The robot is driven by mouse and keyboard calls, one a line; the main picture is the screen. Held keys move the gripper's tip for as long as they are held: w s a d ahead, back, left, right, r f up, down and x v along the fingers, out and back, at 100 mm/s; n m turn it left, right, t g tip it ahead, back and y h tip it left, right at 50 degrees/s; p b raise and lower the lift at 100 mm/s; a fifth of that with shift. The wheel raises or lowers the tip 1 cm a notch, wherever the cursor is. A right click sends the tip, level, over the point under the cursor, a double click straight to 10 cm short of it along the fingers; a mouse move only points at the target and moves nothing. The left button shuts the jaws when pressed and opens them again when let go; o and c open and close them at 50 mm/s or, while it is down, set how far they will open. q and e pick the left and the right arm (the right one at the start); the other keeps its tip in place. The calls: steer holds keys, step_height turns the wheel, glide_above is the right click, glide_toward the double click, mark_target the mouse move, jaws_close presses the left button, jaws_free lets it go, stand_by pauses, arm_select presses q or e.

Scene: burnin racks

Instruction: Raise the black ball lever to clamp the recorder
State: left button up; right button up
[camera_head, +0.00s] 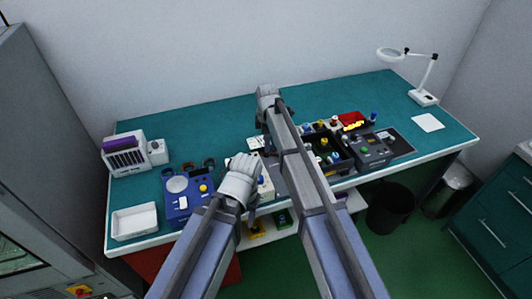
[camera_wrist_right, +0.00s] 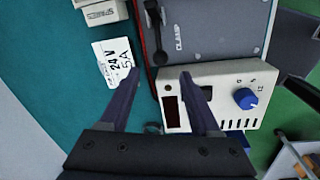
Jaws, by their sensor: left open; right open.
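The black ball lever (camera_wrist_right: 160,57) lies along the left edge of a grey panel (camera_wrist_right: 215,30) marked CLAMP in the right wrist view. Its ball end points down the picture, towards my gripper. My right gripper (camera_wrist_right: 158,80) is open and empty, its fingers spread below the ball and apart from it. In the head view my right gripper (camera_head: 266,93) is over the back middle of the bench. My left gripper (camera_head: 243,165) is open, lower and nearer the front edge. I cannot tell which thing is the recorder; my arms hide part of the bench.
A white box with a blue knob (camera_wrist_right: 245,98) adjoins the panel beside my right finger. A 24V 5A card (camera_wrist_right: 115,62) lies to the left. A blue device (camera_head: 190,197), a white tray (camera_head: 134,222) and a parts bin (camera_head: 340,165) stand on the teal bench (camera_head: 215,118).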

steer(key=f+b, duration=0.6)
steer(key=f, duration=0.1)
steer(key=shift+w, duration=0.35)
steer(key=shift+r, duration=0.1)
steer(key=shift+c, duration=0.2)
jaws_close()
stand_by(0.8)
